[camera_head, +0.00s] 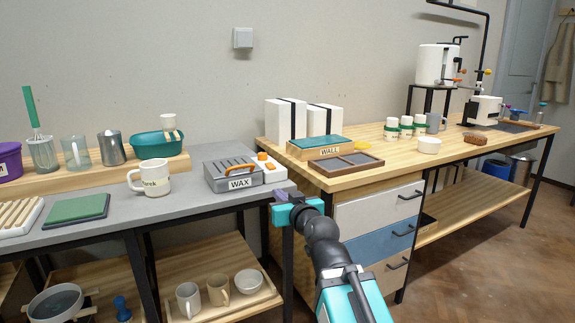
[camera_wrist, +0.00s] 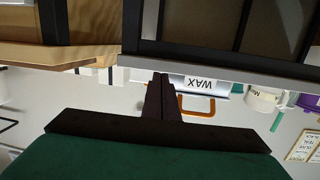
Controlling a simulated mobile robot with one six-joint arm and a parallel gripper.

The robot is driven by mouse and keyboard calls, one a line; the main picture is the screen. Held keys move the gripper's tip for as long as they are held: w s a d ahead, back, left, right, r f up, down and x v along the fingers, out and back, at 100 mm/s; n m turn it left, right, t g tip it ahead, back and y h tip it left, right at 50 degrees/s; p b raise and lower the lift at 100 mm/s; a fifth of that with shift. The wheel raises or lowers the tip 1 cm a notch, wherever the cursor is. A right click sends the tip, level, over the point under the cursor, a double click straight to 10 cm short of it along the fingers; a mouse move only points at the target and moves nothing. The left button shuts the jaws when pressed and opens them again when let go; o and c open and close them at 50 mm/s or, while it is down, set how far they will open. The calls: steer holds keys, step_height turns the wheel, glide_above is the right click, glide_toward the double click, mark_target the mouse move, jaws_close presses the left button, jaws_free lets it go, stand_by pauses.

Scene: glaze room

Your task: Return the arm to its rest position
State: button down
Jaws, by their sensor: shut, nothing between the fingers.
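My arm reaches up from the bottom of the head view, with teal and black links. My gripper (camera_head: 281,196) is at its end, by the front right corner of the grey table (camera_head: 215,160), just below and in front of the WAX box (camera_head: 233,182). In the wrist view the two dark fingers of my gripper (camera_wrist: 161,76) are together, with nothing between them. The wrist picture is upside down; the WAX label (camera_wrist: 199,83) and its orange handle (camera_wrist: 197,112) show beyond the fingertips.
A wooden workbench (camera_head: 390,165) with drawers (camera_head: 380,205) stands to the right of my arm. A cream mug (camera_head: 150,178) stands on the grey table. Mugs and a bowl sit on a tray (camera_head: 225,305) on the shelf below. The floor (camera_head: 480,260) at right is open.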

steer(key=s+d+f+m+g+h+p, duration=0.1)
steer(key=d+f+g+h+p, duration=0.2)
steer(key=f+p, duration=0.6)
steer(key=s+d+f+g+p, duration=0.25)
steer(key=d+f+p, duration=0.3)
steer(key=f, duration=0.75)
steer(key=s+d+f+m+g+h+p, duration=0.1)
steer(key=s+d+f+g+p, duration=0.1)
steer(key=s+f+g+p, duration=0.3)
steer(key=s+d+f+g+p, duration=0.1)
steer(key=s+d+f+p, duration=0.15)
steer(key=s+f, duration=0.5)
steer(key=s+d+f+g+p, duration=0.2)
steer(key=s+g, duration=0.1)
steer(key=s, duration=0.7)
steer(key=s+d+f+m+g+h+p, duration=0.1)
steer(key=s+d+f+g+p, duration=0.1)
steer(key=s, duration=0.8)
steer(key=s+d+f+m+g+h+p, duration=0.1)
steer(key=s+d+f+g+p, duration=0.1)
steer(key=s, duration=0.8)
steer(key=shift+s+d+f+g+p, duration=0.15)
steer(key=shift+f+g+p, duration=0.4)
steer(key=shift+f+g, duration=0.5)
steer(key=shift+r, duration=0.2)
